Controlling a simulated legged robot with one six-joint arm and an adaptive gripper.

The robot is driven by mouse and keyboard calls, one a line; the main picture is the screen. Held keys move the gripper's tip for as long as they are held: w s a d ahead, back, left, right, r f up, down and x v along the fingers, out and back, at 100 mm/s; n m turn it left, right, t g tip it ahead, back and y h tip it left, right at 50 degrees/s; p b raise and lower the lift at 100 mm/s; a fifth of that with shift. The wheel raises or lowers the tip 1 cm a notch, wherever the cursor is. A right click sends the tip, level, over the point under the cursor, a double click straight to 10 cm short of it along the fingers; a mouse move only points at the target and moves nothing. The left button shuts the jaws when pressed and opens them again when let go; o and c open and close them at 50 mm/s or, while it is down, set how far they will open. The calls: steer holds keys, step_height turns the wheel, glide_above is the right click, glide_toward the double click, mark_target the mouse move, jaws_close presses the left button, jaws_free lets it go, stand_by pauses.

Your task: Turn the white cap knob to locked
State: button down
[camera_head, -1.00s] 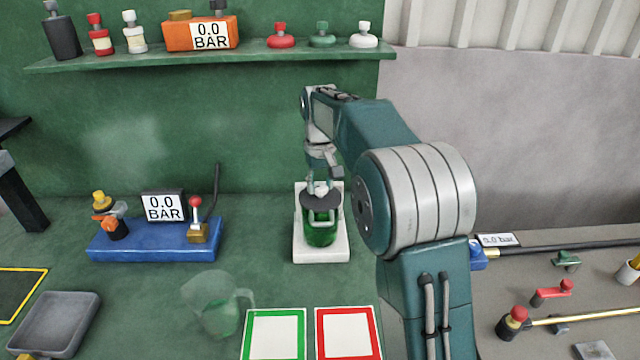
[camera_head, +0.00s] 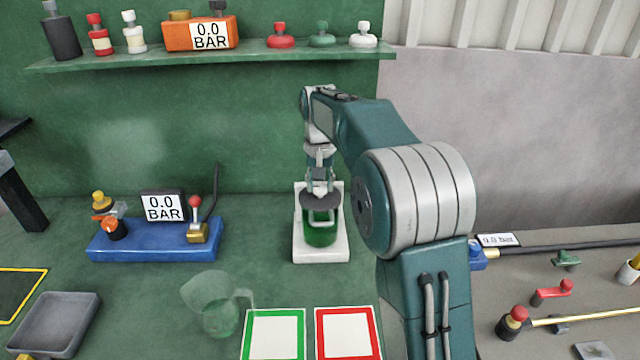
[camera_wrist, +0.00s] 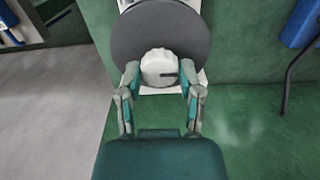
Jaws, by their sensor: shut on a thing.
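The white cap knob (camera_wrist: 158,66) sits on top of a dark grey round lid (camera_wrist: 125,38) in the wrist view. It is round with a ribbed edge and a dark slot mark pointing right in that view. The lid (camera_head: 318,200) tops a green jar (camera_head: 321,236) with a pale handle, which stands on a white base (camera_head: 300,250). My gripper (camera_wrist: 160,85) is shut on the knob, one finger at each side. In the head view my gripper (camera_head: 320,185) points down over the lid and mostly hides the knob.
A blue pump unit (camera_head: 120,248) with a gauge and red-topped lever stands to the left. A clear jug (camera_head: 212,303) and green and red framed cards (camera_head: 275,335) lie in front. A shelf (camera_head: 260,52) with bottles and caps runs above.

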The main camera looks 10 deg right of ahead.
mark_target(319, 186)
steer(key=shift+f, duration=0.1)
steer(key=shift+c, duration=1.3)
jaws_free()
steer(key=shift+a, duration=0.1)
steer(key=shift+r, duration=0.2)
step_height(319, 186, up, 12)
steer(key=shift+f, duration=0.2)
steer(key=shift+w, duration=0.1)
